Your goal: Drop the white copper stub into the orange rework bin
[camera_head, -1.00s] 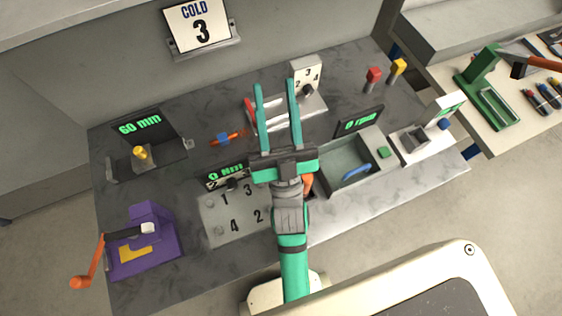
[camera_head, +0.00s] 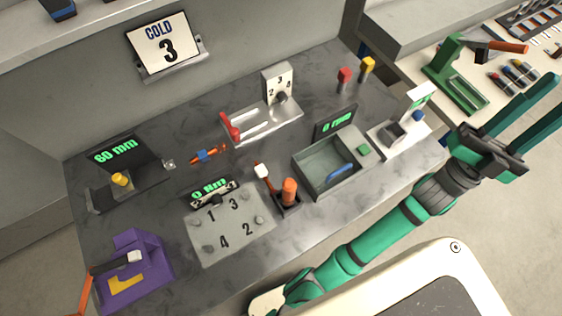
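My gripper (camera_head: 545,102) is at the right of the head view, with its two teal fingers apart and nothing seen between them. I cannot make out a white copper stub with certainty. A small white piece (camera_head: 134,257) shows at the end of the black bar on the purple crank device (camera_head: 138,275), at the lower left. Another white piece (camera_head: 262,170) tops a tool with an orange shaft beside an orange cylinder in a black holder. No orange bin is visible.
The grey bench (camera_head: 215,125) bears a number plate (camera_head: 228,232), a slotted fixture (camera_head: 262,122), a yellow-knobbed gauge (camera_head: 120,180) and a grey-green tray (camera_head: 310,182) with a blue piece (camera_head: 340,171). A green stand (camera_head: 455,75) is on the right-hand table.

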